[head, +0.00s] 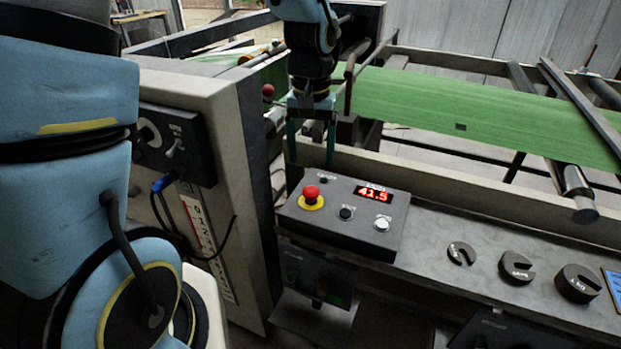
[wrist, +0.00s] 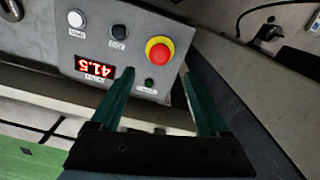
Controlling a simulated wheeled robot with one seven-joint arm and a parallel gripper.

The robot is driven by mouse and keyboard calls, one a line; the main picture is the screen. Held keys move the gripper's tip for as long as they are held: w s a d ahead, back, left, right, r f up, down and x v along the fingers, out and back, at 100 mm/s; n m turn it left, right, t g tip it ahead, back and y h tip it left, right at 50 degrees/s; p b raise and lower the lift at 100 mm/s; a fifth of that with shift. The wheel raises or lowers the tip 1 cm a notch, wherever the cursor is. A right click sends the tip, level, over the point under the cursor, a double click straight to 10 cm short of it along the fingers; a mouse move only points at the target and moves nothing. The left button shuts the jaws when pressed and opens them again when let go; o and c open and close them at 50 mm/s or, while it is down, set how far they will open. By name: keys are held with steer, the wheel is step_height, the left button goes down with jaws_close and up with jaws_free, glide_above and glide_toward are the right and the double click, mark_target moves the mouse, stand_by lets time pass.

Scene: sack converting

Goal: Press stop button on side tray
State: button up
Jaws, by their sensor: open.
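A dark control box (head: 340,240) sits on the side tray (head: 440,255). On its top are a red mushroom button (head: 311,192) with a yellow collar, a black button (head: 346,213), a white button (head: 381,224) and a red display reading 41.5 (head: 373,193). The small labels are too blurred to read surely. My gripper (head: 311,160) is open and empty, fingers pointing down over the box's back edge. In the wrist view, my gripper (wrist: 158,80) has the red button (wrist: 159,49) ahead between its fingertip lines, untouched; the black button (wrist: 118,32) and white button (wrist: 76,18) lie left.
Several dark slotted discs (head: 517,266) lie on the tray to the right. A beige machine cabinet (head: 245,200) stands close left of the box. A beige rail (head: 450,180) and green sheet (head: 460,110) run behind. A red-knobbed lever (head: 268,91) is near my gripper.

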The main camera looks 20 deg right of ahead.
mark_target(311, 189)
step_height(311, 189, down, 8)
steer(key=shift+p, duration=0.5)
jaws_close()
stand_by(0.4)
